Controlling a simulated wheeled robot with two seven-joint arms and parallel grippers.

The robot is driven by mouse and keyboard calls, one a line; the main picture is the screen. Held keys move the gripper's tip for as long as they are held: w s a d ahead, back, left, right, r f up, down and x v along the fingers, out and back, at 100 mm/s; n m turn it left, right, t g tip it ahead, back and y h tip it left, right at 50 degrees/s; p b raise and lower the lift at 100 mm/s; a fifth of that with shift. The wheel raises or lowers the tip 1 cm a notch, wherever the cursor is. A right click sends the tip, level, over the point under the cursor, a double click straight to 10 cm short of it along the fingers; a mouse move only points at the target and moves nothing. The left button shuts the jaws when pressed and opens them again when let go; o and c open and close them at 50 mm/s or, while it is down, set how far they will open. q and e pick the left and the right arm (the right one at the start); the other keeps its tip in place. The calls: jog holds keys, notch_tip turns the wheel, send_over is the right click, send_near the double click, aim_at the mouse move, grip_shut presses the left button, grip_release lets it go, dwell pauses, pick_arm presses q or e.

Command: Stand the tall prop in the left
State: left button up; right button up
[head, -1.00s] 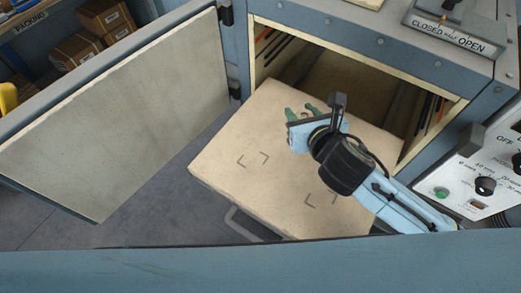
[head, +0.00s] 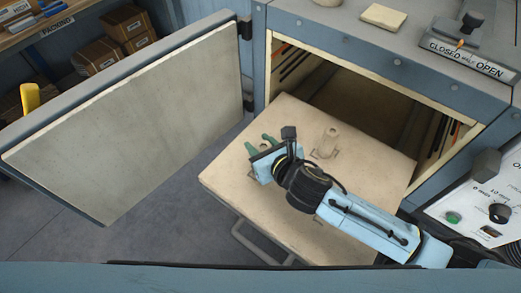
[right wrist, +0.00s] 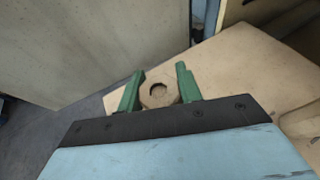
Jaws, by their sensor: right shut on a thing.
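My right gripper (head: 262,144) is shut on a beige prop. In the right wrist view its green fingers (right wrist: 160,72) sit either side of the prop's six-sided top (right wrist: 158,98), which has a round hole. The held prop's height and its base are hidden, so I cannot tell if it touches the shelf. A second beige prop (head: 328,143) stands upright on the pulled-out shelf (head: 225,182), to the right of the gripper, with dark corner marks by its base. My left gripper is not in view.
The dryer door (head: 130,115) stands open at left. The dark chamber opening (head: 365,100) is behind the shelf. A control panel (head: 485,205) is at right, and a lever with a closed/open label (head: 465,57) is on top. The shelf's front left is clear.

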notch_tip(320, 180, down, 2)
jog(key=shift+f, duration=0.1)
jog(key=o, duration=0.7)
jog(key=shift+f, duration=0.1)
jog(key=shift+c, duration=0.2)
jog(key=o, duration=0.5)
jog(key=shift+c, duration=0.2)
jog(key=shift+r, duration=0.25)
jog(key=p+v, duration=0.1)
jog(key=v, duration=1.1)
